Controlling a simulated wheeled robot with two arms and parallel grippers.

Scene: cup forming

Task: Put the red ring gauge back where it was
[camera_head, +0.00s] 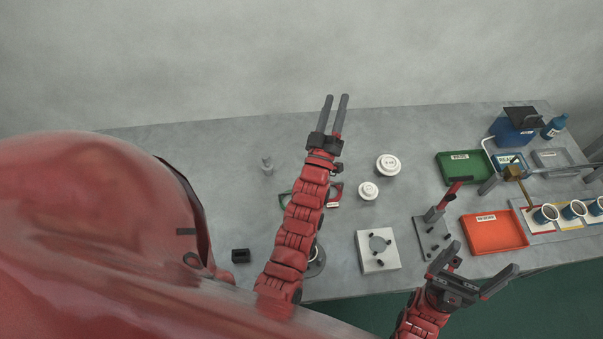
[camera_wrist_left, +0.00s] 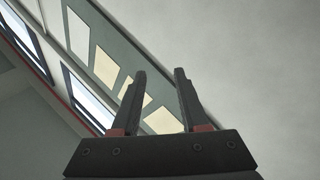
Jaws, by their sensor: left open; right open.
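A red ring-shaped piece (camera_head: 338,188), probably the red ring gauge, lies on the grey bench just right of my left forearm, partly hidden by it. A small white label sits at its lower edge. A green curved piece (camera_head: 284,199) shows on the other side of the forearm. My left gripper (camera_head: 337,98) is open and empty, beyond the red piece near the bench's back edge, pointing at the wall. In the left wrist view its fingers (camera_wrist_left: 160,72) are apart with nothing between them. My right gripper (camera_head: 488,256) is open and empty at the bench's front edge.
White round pieces (camera_head: 388,166) stand right of the red piece. A metal plate fixture (camera_head: 378,250) and a red-handled lever tool (camera_head: 434,232) lie nearer my right gripper. Green (camera_head: 485,164) and orange (camera_head: 520,233) trays and several cups are further right. The bench's back left is mostly clear.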

